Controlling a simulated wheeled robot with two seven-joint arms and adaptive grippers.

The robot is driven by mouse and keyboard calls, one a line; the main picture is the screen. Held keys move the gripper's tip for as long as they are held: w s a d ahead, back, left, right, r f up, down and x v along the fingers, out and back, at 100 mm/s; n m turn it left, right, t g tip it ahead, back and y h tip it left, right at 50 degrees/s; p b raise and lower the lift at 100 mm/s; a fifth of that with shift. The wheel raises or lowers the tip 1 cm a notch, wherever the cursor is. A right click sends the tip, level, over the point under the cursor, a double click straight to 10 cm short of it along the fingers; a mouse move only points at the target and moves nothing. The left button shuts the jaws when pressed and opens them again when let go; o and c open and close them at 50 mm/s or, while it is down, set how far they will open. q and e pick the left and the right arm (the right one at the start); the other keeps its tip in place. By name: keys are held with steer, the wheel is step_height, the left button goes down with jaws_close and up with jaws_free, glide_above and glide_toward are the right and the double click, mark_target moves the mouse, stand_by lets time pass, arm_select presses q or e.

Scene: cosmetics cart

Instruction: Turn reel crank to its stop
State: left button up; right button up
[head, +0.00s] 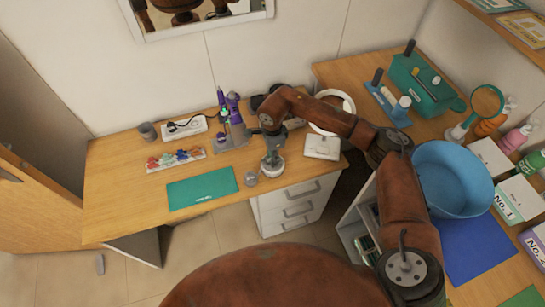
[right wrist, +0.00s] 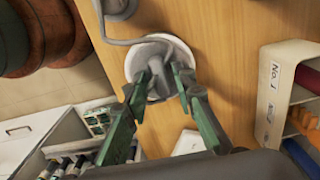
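The reel is a white round disc (right wrist: 165,62) with a grey crank part (right wrist: 158,80) on top and a grey cable leading off it. In the head view its white base (head: 273,168) stands near the front edge of the wooden desk. My right gripper (right wrist: 160,82) is over it from above, with its green fingers apart on either side of the grey crank part. Whether the pads touch it is hard to see. In the head view the right gripper (head: 272,150) hides most of the crank. My left gripper is not in view.
A small clear round jar (head: 251,179) stands just left of the reel. A green mat (head: 202,187), a purple tool on a stand (head: 230,125) and a white box (head: 322,146) are close by. A blue basin (head: 452,180) is on the right-hand table.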

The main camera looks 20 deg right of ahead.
jaws_close()
